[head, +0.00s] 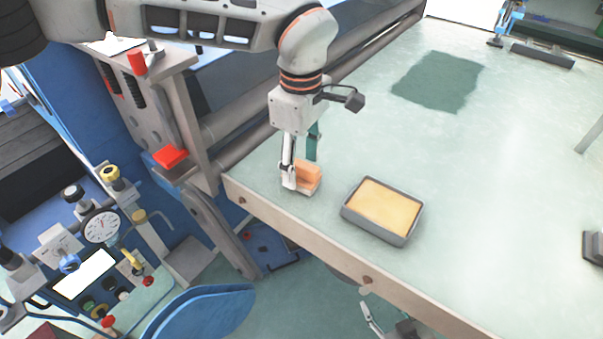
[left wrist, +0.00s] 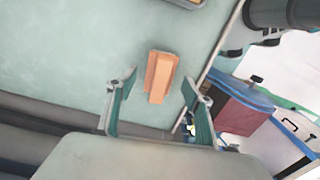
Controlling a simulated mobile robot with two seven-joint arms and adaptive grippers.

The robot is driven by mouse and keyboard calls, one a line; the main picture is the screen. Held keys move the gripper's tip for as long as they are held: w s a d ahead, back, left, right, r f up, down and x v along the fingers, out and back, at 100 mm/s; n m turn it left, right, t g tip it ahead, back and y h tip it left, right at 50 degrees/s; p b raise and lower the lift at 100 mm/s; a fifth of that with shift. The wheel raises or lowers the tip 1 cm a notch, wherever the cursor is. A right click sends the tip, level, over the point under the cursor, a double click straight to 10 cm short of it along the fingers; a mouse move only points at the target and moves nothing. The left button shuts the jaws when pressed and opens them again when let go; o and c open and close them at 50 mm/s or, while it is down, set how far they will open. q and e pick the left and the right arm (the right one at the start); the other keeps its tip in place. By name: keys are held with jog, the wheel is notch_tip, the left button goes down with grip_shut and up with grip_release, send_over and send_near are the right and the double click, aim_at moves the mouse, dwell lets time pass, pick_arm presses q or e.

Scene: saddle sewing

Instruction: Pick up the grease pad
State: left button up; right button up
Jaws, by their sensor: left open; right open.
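The grease pad (head: 309,172), which I take to be the small orange block with a paler tan part, lies on the pale green table top near its front left edge. It also shows in the left wrist view (left wrist: 160,76), ahead of the fingers. My left gripper (head: 300,160) is open and points down at the block. In the left wrist view its two fingers stand apart on either side of the block's line; no contact is clear. My right gripper (head: 388,325) is open and empty, partly cut off at the bottom edge, below the table's front edge.
A grey tray (head: 376,233) with a yellow slab (head: 384,205) stands right of the block. A dark green mat (head: 438,81) lies further back. A machine with a gauge (head: 101,227) is at left, beyond the table's edge. The table's middle is clear.

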aim_at(301, 164)
pick_arm(q)
jog(key=shift+f, duration=0.6)
jog(key=c, duration=1.2)
jog(key=shift+r, duration=0.1)
notch_tip(301, 164, up, 20)
jog(key=shift+p, duration=0.4)
jog(key=o, duration=0.4)
jog(key=shift+c, duration=1.3)
